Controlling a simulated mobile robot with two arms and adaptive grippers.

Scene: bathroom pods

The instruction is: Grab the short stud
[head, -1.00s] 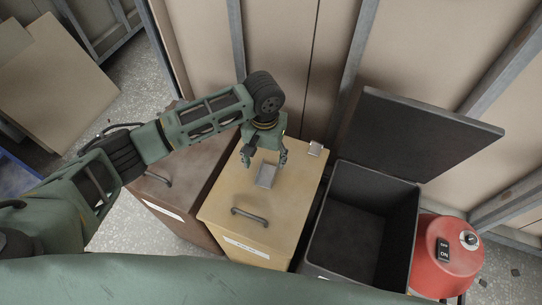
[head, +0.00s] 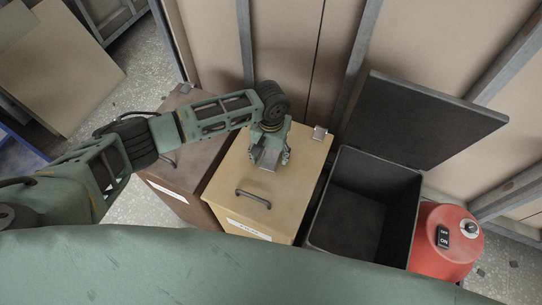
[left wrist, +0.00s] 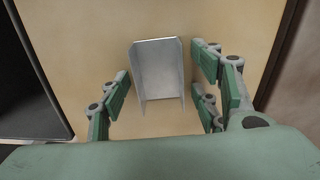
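The short stud (head: 268,160) is a small grey metal channel piece on the lid of the tan box (head: 292,200). My left gripper (head: 269,155) is right over it, pointing down, and partly covers it in the head view. In the left wrist view the stud (left wrist: 158,68) lies between the spread green fingers of my left gripper (left wrist: 160,88), with gaps on both sides. The gripper is open and holds nothing. My right gripper is not in view.
A brown box (head: 185,150) stands left of the tan box. A dark open bin (head: 400,165) with its lid raised and a red round machine (head: 440,245) stand to the right. A framed panel wall (head: 285,45) rises close behind.

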